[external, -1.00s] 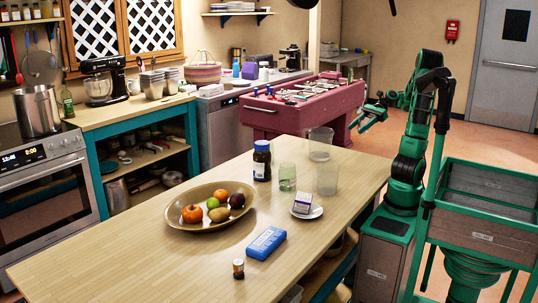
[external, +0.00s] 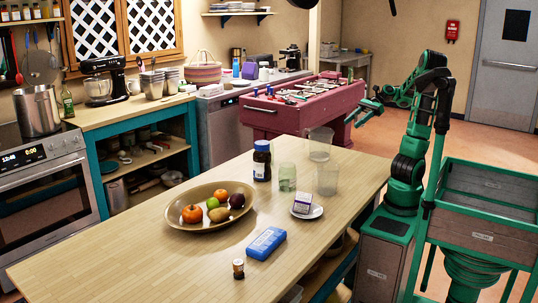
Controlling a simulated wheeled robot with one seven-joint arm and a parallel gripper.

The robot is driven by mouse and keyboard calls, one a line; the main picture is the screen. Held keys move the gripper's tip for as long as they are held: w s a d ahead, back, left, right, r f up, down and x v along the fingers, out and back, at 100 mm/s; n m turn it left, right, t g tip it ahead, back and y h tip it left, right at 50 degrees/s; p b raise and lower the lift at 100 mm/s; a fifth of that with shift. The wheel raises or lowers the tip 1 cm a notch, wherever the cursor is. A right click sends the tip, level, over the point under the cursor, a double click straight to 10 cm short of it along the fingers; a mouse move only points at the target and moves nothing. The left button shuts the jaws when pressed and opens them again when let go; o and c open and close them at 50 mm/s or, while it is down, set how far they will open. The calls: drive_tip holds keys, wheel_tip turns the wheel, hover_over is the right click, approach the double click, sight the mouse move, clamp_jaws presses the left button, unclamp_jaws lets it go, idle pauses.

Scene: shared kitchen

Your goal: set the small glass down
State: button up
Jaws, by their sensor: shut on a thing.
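My gripper (external: 363,114) is over the right part of the room, beyond the island's far right corner and in front of the red foosball table. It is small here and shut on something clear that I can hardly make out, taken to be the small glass. On the wooden island (external: 130,250) stand a greenish glass (external: 287,178), a clear glass (external: 327,180) and a larger clear vessel (external: 320,145) near the far end. All three are upright, left of and apart from my gripper.
A dark jar with a blue lid (external: 262,162) stands beside the greenish glass. A saucer with a small box (external: 302,203), a fruit bowl (external: 178,218), a blue case (external: 266,243) and a small brown bottle (external: 238,268) are also on the island. Its near left part is clear.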

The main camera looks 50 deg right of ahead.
drive_tip(key=shift+n+g, duration=0.3)
drive_tip(key=shift+n, duration=0.1)
drive_tip(key=w+a, duration=0.1)
drive_tip(key=w, duration=0.4)
drive_tip(key=w+a, duration=0.2)
drive_tip(key=w, duration=0.4)
drive_tip(key=w+a, duration=0.1)
drive_tip(key=w, duration=0.4)
drive_tip(key=shift+w+a+r, duration=0.1)
drive_tip(key=shift+w+a, duration=0.15)
drive_tip(key=shift+w, duration=0.1)
drive_tip(key=w+a, duration=0.8)
drive_tip(key=w, duration=0.1)
drive_tip(key=w+a, duration=0.4)
drive_tip(key=w, duration=0.1)
drive_tip(key=shift+a, duration=0.2)
hover_over(284, 147)
drive_tip(key=f, duration=1.2)
drive_tip(key=shift+a, duration=0.3)
drive_tip(key=shift+d+f, duration=0.2)
drive_tip(key=shift+d, duration=0.1)
drive_tip(key=shift+f, duration=1.95)
